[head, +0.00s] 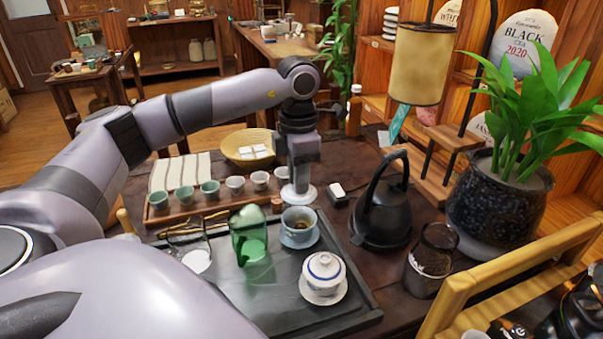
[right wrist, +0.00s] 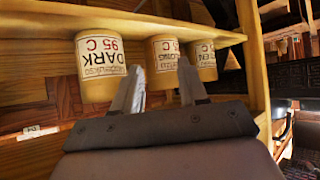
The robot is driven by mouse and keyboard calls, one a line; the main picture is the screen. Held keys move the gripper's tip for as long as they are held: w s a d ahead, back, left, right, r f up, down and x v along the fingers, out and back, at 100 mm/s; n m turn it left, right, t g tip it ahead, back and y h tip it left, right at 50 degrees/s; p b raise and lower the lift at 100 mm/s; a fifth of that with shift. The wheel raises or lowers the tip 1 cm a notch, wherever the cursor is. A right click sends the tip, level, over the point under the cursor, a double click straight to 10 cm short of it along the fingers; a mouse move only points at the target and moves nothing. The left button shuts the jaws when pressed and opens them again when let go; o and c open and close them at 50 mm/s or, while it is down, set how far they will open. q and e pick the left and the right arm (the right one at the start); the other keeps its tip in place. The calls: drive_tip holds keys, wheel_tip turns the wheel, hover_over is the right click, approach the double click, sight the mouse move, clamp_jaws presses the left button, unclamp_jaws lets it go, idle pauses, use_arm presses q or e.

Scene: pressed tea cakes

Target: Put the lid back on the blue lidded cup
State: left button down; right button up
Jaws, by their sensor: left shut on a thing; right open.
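The blue cup (head: 299,237) stands open on its saucer at the back right of the dark tea tray (head: 340,316), with brownish contents showing. My left gripper (head: 298,180) points down just above and behind the cup in the head view. It is shut on a pale lid (head: 298,195), whose rim shows below the fingers. The lid looks roughly level and apart from the cup, but the exact gap is hard to judge. My right gripper (right wrist: 160,92) is open and empty in the right wrist view. It faces several labelled canisters (right wrist: 103,66).
A white lidded cup (head: 323,272) stands in front of the blue cup. A green glass (head: 248,238) and a clear glass pitcher (head: 190,246) are to its left. A black kettle (head: 382,215) is to its right. Small cups (head: 209,189) line the wooden tray behind.

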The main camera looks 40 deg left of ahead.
use_arm(q)
drive_tip(key=shift+f+b, duration=0.55)
drive_tip(key=shift+f, duration=0.2)
wheel_tip(320, 180, down, 2)
drive_tip(key=shift+f+b, duration=0.25)
drive_tip(key=shift+b, duration=0.85)
drive_tip(key=shift+f+b, duration=0.5)
drive_tip(key=shift+f, duration=0.45)
drive_tip(key=shift+p, duration=0.3)
drive_tip(key=shift+f, duration=0.15)
idle(0.4)
